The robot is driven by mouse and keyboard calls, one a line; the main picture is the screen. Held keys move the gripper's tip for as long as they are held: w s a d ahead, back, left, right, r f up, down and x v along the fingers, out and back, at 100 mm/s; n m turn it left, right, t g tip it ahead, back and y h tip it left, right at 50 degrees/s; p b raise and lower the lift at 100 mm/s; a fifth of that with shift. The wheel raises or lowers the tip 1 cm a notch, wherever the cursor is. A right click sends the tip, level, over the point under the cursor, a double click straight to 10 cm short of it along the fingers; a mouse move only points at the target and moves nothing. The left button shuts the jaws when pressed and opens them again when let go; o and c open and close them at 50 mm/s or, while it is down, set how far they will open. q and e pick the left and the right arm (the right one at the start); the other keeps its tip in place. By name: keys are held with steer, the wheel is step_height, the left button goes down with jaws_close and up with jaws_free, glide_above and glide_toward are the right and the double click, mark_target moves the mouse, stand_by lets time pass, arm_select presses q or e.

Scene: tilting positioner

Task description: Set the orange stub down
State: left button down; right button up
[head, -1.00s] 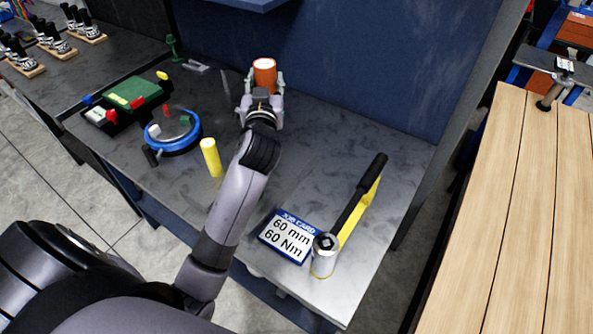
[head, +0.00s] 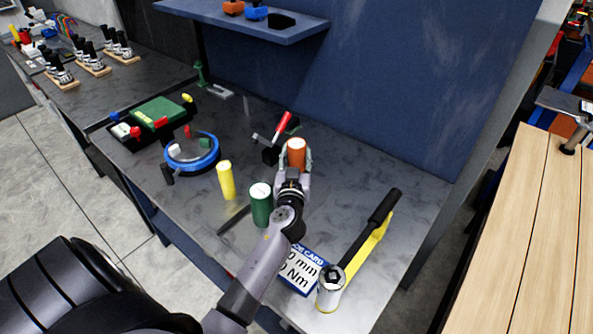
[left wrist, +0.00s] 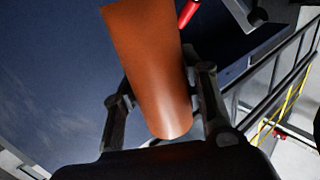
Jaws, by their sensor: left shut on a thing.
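The orange stub (head: 296,152) is a short orange cylinder with a pale top. My left gripper (head: 294,168) is shut on it, over the dark grey bench (head: 390,205) in the head view. In the left wrist view the stub (left wrist: 152,70) sits between the two fingers of the left gripper (left wrist: 165,95). I cannot tell how far its lower end is from the bench top. A green cylinder (head: 260,208) stands just left of my left arm, and a yellow cylinder (head: 226,182) stands further left. My right gripper is not in view.
A red-handled tool (head: 283,126) lies just behind the stub. A torque wrench (head: 365,225) and the job card (head: 303,270) lie at the front right. A blue ring (head: 193,165) is at the left. A blue shelf (head: 270,32) hangs at the back. Bench room right of the stub is clear.

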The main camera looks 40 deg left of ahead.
arm_select(q)
steer(key=shift+f+b, duration=0.65)
steer(key=shift+f, duration=1.45)
